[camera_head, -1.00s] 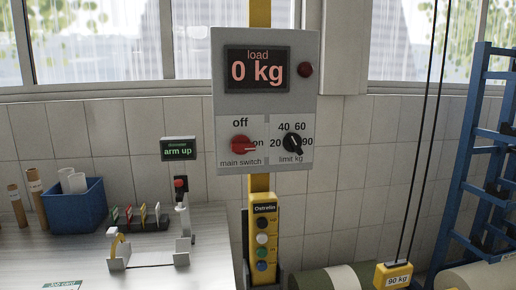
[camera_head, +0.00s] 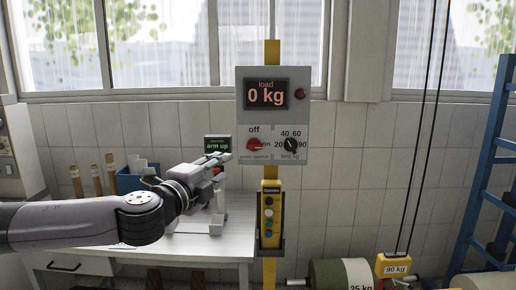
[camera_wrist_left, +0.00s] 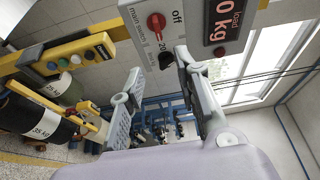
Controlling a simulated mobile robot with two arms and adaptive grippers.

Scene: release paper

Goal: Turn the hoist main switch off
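The grey hoist panel (camera_head: 240,110) hangs on a yellow post, with a load display (camera_head: 266,94) reading 0 kg. Its red main switch knob (camera_head: 254,144) sits at lower left, its handle apparently toward "on", with "off" printed above. The black limit knob (camera_head: 291,145) is beside it. My left gripper (camera_head: 217,180) is left of and below the panel, apart from the knob. In the left wrist view its two fingers (camera_wrist_left: 162,90) are spread and empty, and the red knob (camera_wrist_left: 156,22) shows beyond them near the top. My right gripper is out of view.
A yellow button pendant (camera_head: 270,215) hangs below the panel. A white table (camera_head: 215,249) with a blue bin (camera_head: 127,182) and an "arm up" display (camera_head: 217,146) stands behind my left arm. Rolls and a yellow 90 kg block (camera_head: 394,267) are at lower right.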

